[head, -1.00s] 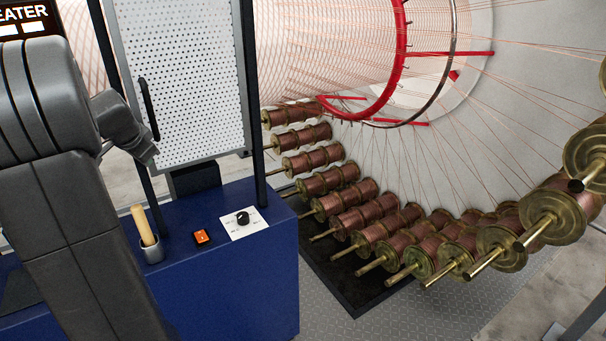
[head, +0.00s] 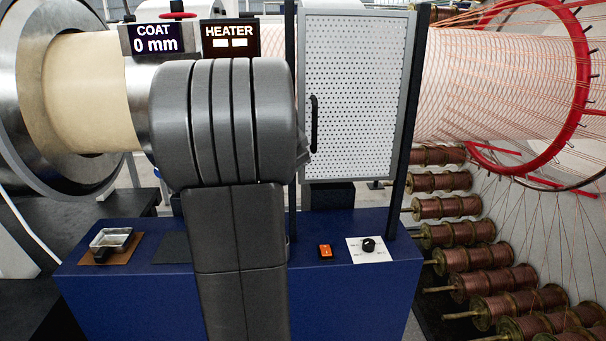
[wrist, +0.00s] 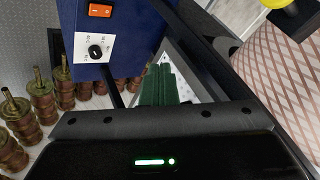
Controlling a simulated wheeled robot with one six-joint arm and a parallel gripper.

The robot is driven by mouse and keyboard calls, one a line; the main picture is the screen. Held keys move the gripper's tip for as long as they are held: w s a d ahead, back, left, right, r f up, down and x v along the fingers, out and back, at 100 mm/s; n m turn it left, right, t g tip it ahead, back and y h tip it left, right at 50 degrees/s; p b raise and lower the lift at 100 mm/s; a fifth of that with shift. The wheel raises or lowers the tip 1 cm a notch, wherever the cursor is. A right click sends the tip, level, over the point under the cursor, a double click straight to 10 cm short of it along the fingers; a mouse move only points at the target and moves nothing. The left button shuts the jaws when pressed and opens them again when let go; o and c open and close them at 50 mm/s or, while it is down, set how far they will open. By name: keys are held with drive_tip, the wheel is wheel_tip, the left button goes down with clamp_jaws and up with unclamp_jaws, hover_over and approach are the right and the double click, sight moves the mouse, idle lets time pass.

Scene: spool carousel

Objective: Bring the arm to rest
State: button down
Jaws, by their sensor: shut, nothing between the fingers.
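My gripper (wrist: 166,84) shows in the wrist view as dark green fingers beyond the dark wrist housing. The fingers are together with nothing between them. The blue console's dial plate (wrist: 95,48) and orange switch (wrist: 101,10) lie beyond it at upper left. In the head view my grey arm rises in front of the blue console (head: 345,285), and my gripper is hidden behind it.
A perforated guard door (head: 355,95) with a black handle stands behind the console. A small metal tray (head: 111,238) sits at the console's left. Several copper spools (head: 470,258) stand at right. Displays read "COAT 0 mm" (head: 157,40) and "HEATER" (head: 230,38).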

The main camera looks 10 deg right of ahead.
drive_tip(key=a+v, duration=0.1)
drive_tip(key=v, duration=0.5)
drive_tip(key=shift+w+b, duration=0.35)
drive_tip(key=shift+f, duration=0.1)
